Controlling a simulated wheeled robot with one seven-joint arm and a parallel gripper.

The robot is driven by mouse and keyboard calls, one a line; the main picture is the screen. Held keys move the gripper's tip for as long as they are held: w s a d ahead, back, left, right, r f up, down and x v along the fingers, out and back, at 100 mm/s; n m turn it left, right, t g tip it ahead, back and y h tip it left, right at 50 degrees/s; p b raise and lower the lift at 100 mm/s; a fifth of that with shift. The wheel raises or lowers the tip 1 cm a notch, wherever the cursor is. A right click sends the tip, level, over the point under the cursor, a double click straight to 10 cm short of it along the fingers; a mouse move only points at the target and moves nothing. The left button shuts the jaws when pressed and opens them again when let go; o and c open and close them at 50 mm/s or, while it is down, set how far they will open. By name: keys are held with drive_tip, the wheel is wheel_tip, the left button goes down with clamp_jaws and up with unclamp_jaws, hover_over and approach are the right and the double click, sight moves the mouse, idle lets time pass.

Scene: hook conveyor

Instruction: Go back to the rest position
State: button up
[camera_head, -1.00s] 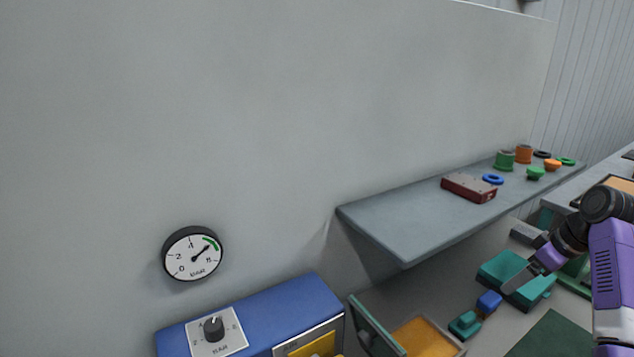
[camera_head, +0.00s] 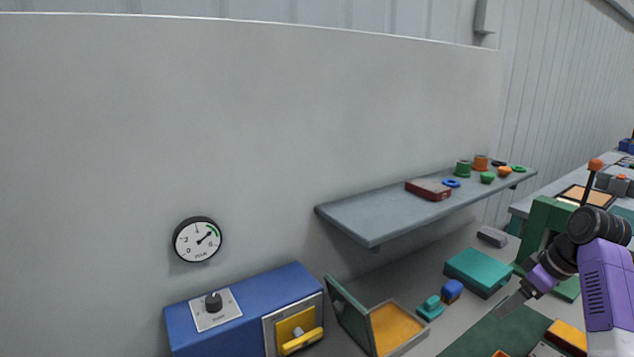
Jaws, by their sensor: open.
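My gripper (camera_head: 513,302) is at the lower right of the head view, at the end of my purple and black arm. It points down and left over the workbench, near the dark green mat. Its jaws are small in this view, and nothing shows between them. A teal box (camera_head: 478,270) lies on the bench just above and left of it.
A grey wall shelf (camera_head: 350,220) holds a dark red box (camera_head: 428,189) and several coloured rings and spools. A blue unit (camera_head: 250,295) with a knob stands at lower left under a round gauge (camera_head: 197,240). An open box (camera_head: 398,328) has an orange inside. A green frame (camera_head: 545,222) stands behind my arm.

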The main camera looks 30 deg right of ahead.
drive_tip(key=w+d+r+m+t+h, duration=0.5)
drive_tip(key=w+h, duration=0.1)
drive_tip(key=w, duration=0.1)
drive_tip(key=s+a+f+m+t+h, duration=0.1)
drive_tip(key=a+f+t, duration=0.1)
drive_tip(key=a, duration=0.6)
drive_tip(key=s+a+f+m+t+h, duration=0.1)
drive_tip(key=s+a+f, duration=0.1)
drive_tip(key=a, duration=0.6)
drive_tip(key=s+a+f+t+h, duration=0.1)
drive_tip(key=a+f+t, duration=0.15)
drive_tip(key=a, duration=0.65)
drive_tip(key=s+a+f+n+y, duration=0.1)
drive_tip(key=s+a+n+y, duration=0.5)
drive_tip(key=s+a, duration=2.2)
drive_tip(key=s+y, duration=0.1)
drive_tip(key=y, duration=0.1)
drive_tip(key=shift+s+f+y, duration=0.15)
drive_tip(key=shift+f+y, duration=0.1)
drive_tip(key=shift+y, duration=0.05)
